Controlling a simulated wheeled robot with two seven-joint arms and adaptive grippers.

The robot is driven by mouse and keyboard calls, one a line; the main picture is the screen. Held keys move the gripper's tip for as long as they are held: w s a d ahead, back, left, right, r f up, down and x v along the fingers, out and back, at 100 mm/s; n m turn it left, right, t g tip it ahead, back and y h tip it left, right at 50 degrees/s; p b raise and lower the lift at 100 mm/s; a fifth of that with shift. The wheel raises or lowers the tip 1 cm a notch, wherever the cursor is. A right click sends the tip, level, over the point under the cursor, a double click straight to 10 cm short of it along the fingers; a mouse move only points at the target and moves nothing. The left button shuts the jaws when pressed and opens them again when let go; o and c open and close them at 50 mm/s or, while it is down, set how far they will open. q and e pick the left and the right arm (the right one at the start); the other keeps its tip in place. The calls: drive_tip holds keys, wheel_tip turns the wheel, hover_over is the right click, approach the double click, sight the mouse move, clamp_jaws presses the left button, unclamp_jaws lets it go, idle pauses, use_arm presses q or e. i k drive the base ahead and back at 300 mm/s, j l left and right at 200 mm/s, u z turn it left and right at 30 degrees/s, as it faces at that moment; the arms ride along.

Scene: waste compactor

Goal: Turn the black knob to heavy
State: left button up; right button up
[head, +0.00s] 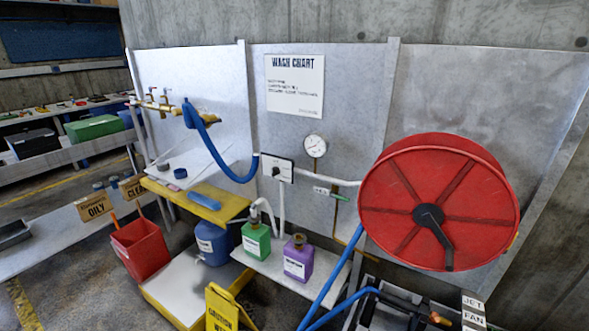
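A small black knob (276,171) sits on a white panel (286,165) on the metal back wall, left of the pressure gauge. The panel's markings are too small to read, so I cannot tell which setting the knob points to. A blue hose meets the panel's left side, and white pipes run from it to the right and downward. Neither of my grippers is in view.
A large red hose reel (438,202) with a black crank stands at the right. A gauge (315,146) is beside the panel. Green (256,240) and purple (298,260) bottles stand on a low shelf below. A yellow caution sign (222,310) is at the front.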

sight(275, 171)
drive_tip(key=i+j+z, duration=0.1)
drive_tip(key=j+z, duration=0.35)
drive_tip(key=i+j+z, duration=0.1)
drive_tip(key=j+z, duration=0.95)
drive_tip(key=j, duration=0.2)
drive_tip(key=k, duration=0.05)
